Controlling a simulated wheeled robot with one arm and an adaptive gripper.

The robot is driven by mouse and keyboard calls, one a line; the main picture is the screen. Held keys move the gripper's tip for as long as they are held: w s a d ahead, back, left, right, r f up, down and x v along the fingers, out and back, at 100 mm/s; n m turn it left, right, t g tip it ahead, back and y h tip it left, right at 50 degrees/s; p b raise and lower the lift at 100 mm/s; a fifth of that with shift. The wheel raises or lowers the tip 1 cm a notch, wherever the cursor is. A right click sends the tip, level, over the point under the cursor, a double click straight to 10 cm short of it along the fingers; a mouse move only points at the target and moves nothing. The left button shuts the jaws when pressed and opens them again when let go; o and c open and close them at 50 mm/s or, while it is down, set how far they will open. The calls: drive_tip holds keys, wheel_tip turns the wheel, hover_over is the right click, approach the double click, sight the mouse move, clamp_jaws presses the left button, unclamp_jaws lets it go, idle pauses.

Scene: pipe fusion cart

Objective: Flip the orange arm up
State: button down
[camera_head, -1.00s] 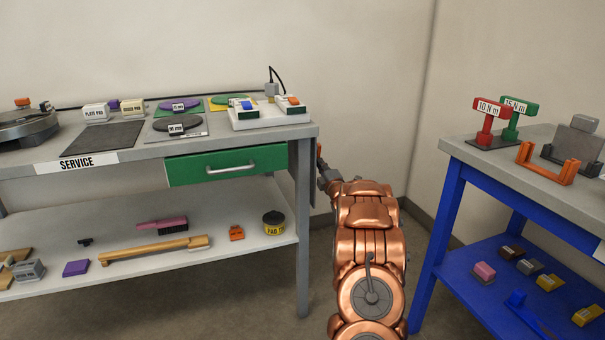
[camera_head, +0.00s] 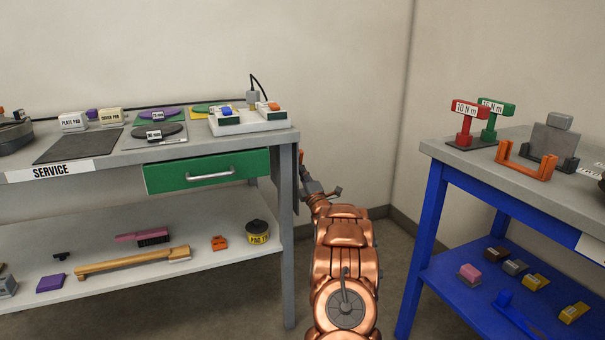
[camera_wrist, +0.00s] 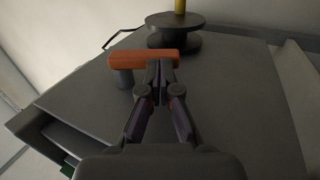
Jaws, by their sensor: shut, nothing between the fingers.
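The orange arm (camera_wrist: 133,60) is a short orange bar beside a short grey post, over a dark grey panel in the wrist view. It lies crosswise in that picture. In the head view a small orange piece (camera_head: 302,156) shows at the right end of the service bench, mostly hidden. My gripper (camera_wrist: 160,72) is shut and empty. Its tips overlap the right part of the bar in the wrist view; I cannot tell whether they touch it. In the head view my gripper (camera_head: 310,184) is small, beside the bench's right end.
A dark round spool-like piece (camera_wrist: 174,40) with a yellow post stands just beyond the bar. The service bench (camera_head: 225,140) with its green drawer (camera_head: 165,178) is left of my arm. A blue bench (camera_head: 432,210) stands at the right, with open floor between.

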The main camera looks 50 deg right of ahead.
drive_tip(key=r+v, duration=0.1)
drive_tip(key=v, duration=1.2)
drive_tip(key=shift+s+a+f+p, duration=0.15)
drive_tip(key=shift+s+p, duration=0.25)
drive_tip(key=shift+s, duration=0.05)
